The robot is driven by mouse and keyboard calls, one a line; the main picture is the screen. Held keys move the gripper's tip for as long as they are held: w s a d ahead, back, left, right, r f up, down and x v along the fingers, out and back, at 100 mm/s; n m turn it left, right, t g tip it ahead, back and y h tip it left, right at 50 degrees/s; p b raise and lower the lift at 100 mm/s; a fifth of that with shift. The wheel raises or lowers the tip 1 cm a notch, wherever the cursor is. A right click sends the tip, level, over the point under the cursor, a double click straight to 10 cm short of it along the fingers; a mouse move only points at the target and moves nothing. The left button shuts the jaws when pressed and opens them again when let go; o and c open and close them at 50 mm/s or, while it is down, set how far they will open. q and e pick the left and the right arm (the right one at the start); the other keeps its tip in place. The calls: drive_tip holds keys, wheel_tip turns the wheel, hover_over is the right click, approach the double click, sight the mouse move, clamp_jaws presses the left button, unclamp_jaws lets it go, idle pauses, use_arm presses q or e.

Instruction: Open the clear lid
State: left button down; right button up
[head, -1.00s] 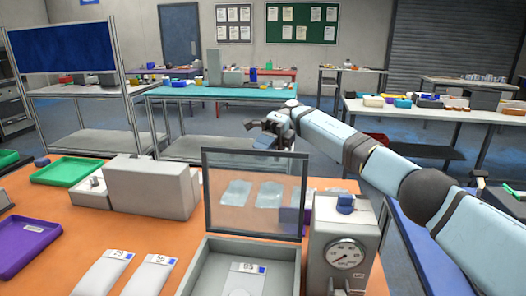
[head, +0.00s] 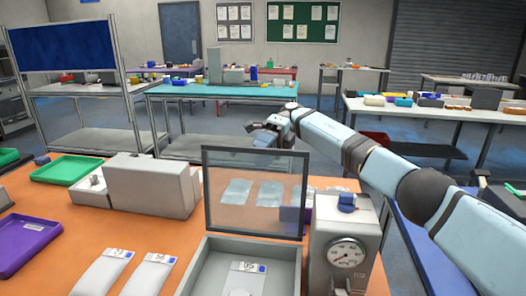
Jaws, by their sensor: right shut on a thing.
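The clear lid (head: 226,212) is a see-through pane in a dark frame. It stands upright behind the grey open-topped box (head: 205,272), so the box is open, and a white labelled packet (head: 242,278) lies inside. My right gripper (head: 262,139) is at the lid's top edge, with my arm reaching in from the right behind it. It is shut on the lid; the fingertips are small and partly hidden there. My left gripper is not in view.
A pressure gauge (head: 346,254) stands right of the box. Pale packets (head: 150,273) lie to its left on the orange table (head: 70,240). A grey block (head: 148,187), green tray (head: 66,170) and purple tray (head: 25,243) are farther left.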

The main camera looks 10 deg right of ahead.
use_arm(q)
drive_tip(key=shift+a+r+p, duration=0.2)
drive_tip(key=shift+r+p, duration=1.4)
drive_tip(key=shift+p, duration=1.4)
use_arm(e)
wheel_tip(320, 180, up, 20)
